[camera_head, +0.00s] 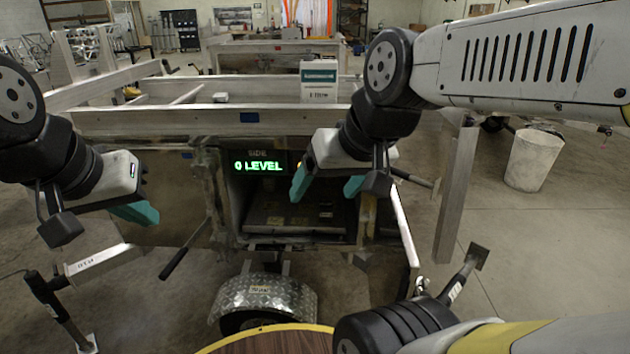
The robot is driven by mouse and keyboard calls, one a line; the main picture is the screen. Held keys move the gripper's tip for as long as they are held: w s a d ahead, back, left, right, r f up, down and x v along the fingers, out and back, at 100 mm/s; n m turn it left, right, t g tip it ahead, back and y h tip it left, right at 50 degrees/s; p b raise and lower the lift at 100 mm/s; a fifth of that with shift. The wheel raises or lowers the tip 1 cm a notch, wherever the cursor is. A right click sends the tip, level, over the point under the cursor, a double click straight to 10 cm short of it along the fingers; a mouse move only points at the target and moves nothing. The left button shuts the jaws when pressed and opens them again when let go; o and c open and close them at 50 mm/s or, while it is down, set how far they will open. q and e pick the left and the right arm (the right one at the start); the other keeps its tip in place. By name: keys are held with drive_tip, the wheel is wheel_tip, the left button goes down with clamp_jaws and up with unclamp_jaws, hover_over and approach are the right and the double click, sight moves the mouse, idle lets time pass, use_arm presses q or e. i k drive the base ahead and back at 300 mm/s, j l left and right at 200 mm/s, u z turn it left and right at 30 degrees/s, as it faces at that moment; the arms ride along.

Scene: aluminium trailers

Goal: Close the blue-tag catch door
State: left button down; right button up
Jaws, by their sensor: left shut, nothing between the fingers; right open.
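An open box compartment (293,228) sits under the near trailer rail, with a green "0 LEVEL" display (258,166) at its upper left. A pale panel (405,235), seen nearly edge-on, stands out at its right side; it looks like a swung-open door, but I cannot make out a tag on it. My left gripper (135,213) is shut and empty, left of the compartment.
A diamond-plate wheel fender (263,297) is below the compartment. A dark-gripped lever (185,250) juts out at left. An upright metal post (457,190) stands to the right, with a white bin (532,160) beyond. A round wooden top (270,343) is at the bottom edge. Open floor lies at right.

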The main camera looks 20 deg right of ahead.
sight(392, 266)
drive_tip(key=k+l, duration=0.1)
drive_tip(key=l, duration=0.55)
drive_tip(key=k+l, duration=0.1)
drive_tip(key=l, duration=0.55)
drive_tip(key=k+l, duration=0.1)
drive_tip(key=l, duration=0.55)
drive_tip(key=k+j, duration=0.15)
drive_tip(key=k, duration=0.4)
drive_tip(key=u, duration=0.05)
